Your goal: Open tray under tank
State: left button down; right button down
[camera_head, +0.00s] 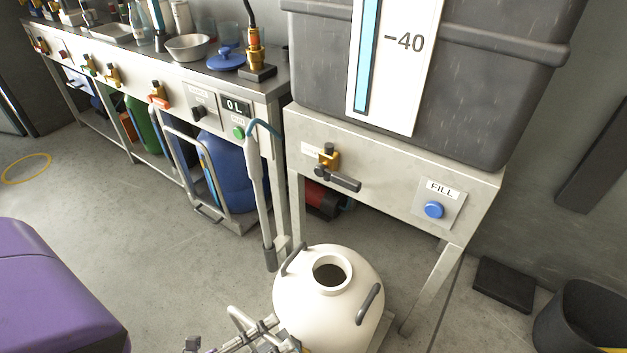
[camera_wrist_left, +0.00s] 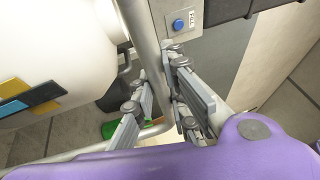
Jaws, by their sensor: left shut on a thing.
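The dark grey tank (camera_head: 470,70) with a level gauge rests on a metal stand (camera_head: 470,190). A round white vessel (camera_head: 300,300) with an open neck and side handles stands in front of the stand; it also shows in the left wrist view (camera_wrist_left: 60,45). A pale edge (camera_head: 383,330) beneath the vessel looks like the tray; most of it is hidden. My left gripper (camera_head: 262,335) is at the bottom, left of the vessel, by a bent metal bar. In the left wrist view, its fingers (camera_wrist_left: 158,100) are closed around the upright metal bar (camera_wrist_left: 146,50). My right gripper is out of view.
A long workbench (camera_head: 270,88) with valves and bottles runs along the left. A grey wand (camera_head: 257,185) hangs at its end. A blue FILL button (camera_head: 433,210) is on the stand. A black bin (camera_head: 575,310) stands at right. The floor between the purple part and bench is clear.

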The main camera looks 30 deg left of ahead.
pick_arm(q)
jog(key=shift+s+a, duration=0.1)
jog(key=shift+s, duration=2.3)
jog(key=shift+f, duration=0.1)
jog(key=c, duration=1.7)
grip_release()
jog(key=shift+c, duration=0.2)
jog(key=v, duration=1.2)
